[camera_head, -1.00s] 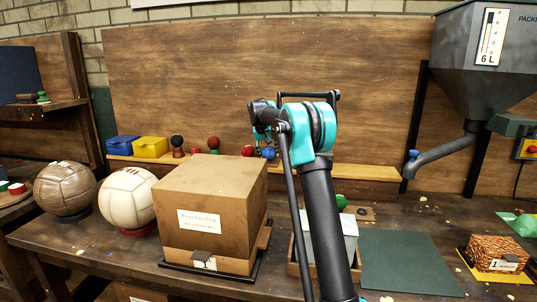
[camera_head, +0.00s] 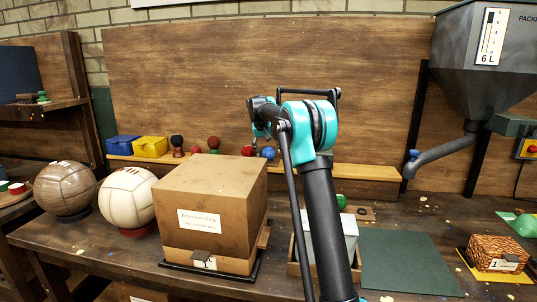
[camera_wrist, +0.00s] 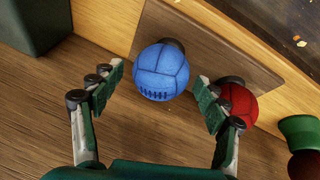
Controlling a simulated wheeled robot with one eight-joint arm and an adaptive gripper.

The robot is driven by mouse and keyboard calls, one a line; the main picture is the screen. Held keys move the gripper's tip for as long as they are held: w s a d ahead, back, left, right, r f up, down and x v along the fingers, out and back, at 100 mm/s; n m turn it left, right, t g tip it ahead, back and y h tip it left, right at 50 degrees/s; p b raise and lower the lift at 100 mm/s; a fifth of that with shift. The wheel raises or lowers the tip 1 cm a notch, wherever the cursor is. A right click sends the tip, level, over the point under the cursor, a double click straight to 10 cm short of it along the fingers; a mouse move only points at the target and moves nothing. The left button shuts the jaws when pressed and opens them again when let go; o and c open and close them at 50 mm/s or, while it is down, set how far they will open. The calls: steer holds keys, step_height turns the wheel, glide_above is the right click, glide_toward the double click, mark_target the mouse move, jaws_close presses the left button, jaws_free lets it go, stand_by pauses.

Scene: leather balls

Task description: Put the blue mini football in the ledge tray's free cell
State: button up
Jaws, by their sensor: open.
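The blue mini football (camera_head: 268,152) is on the wooden back ledge, to the right of a red ball (camera_head: 248,150). In the wrist view the blue ball (camera_wrist: 161,72) has dark lacing and rests against a dark round stand. My gripper (camera_wrist: 160,90) is open, with one finger on each side of the ball's near part. Its right fingertip is close to the red ball (camera_wrist: 238,103). In the head view my gripper (camera_head: 261,131) is just above and left of the blue ball, partly hidden by my arm. I cannot make out the tray's free cell.
The ledge (camera_head: 365,171) also holds a blue box (camera_head: 122,145), a yellow box (camera_head: 150,147) and several small balls. A large cardboard box (camera_head: 210,205) and two big balls stand in front. A green mat (camera_head: 408,262) lies clear at the right.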

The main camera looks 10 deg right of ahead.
steer(key=v, duration=1)
steer(key=shift+r, duration=0.2)
